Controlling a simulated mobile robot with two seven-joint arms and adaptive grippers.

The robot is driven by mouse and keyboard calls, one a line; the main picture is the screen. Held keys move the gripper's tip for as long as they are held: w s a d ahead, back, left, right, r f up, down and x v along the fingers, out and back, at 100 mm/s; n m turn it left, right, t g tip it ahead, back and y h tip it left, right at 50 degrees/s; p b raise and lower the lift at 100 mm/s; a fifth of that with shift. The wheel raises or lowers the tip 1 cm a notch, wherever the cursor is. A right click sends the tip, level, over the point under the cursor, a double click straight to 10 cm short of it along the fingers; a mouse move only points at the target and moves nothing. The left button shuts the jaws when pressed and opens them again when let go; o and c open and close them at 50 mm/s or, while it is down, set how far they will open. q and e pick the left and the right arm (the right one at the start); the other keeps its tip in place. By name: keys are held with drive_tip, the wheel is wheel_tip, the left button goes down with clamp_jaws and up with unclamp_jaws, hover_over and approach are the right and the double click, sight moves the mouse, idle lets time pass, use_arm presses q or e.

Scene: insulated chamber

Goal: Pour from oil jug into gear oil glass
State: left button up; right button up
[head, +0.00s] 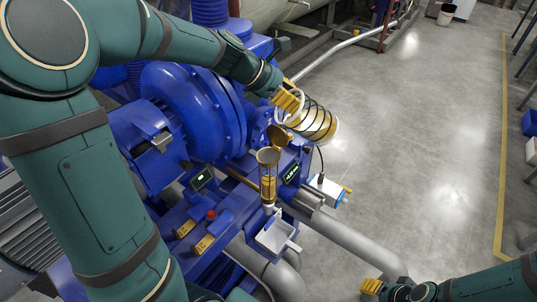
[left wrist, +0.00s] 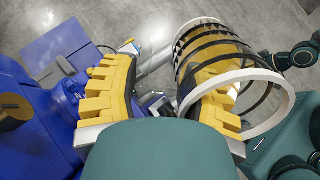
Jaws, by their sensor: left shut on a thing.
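The left wrist view shows the jug (left wrist: 215,55) beside the right-hand yellow finger. The glass is a narrow upright cylinder with amber colouring and a funnel-like top. Jug and glass are apart, and no stream shows. My right gripper (head: 372,286) is low at the bottom right; its opening is unclear.
A blue pump housing (head: 190,110) stands left of the glass. Grey pipes (head: 350,236) run below.

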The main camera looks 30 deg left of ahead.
use_arm(q)
drive_tip(key=shift+s+a+f+t+h, duration=0.15)
drive_tip(key=shift+f+t+h, duration=0.45)
drive_tip(key=shift+t+h, duration=0.3)
idle(3.7)
drive_tip(key=shift+r, duration=0.1)
idle(0.9)
drive_tip(key=shift+r+g+y, duration=0.45)
drive_tip(key=shift+g+y, duration=0.35)
drive_tip(key=shift+g, duration=0.1)
drive_tip(key=shift+r, duration=0.15)
drive_tip(key=w+d+f+g+y, duration=0.2)
drive_tip(key=f+g+y, duration=0.1)
drive_tip(key=f, duration=0.3)
drive_tip(key=w+d+f+g+y, duration=0.2)
drive_tip(key=f+g+y, duration=0.1)
drive_tip(key=f, duration=0.3)
drive_tip(key=shift+w+d+f+g+y, duration=0.2)
drive_tip(key=shift+d+f+g+y, duration=0.2)
drive_tip(key=shift+y, duration=0.4)
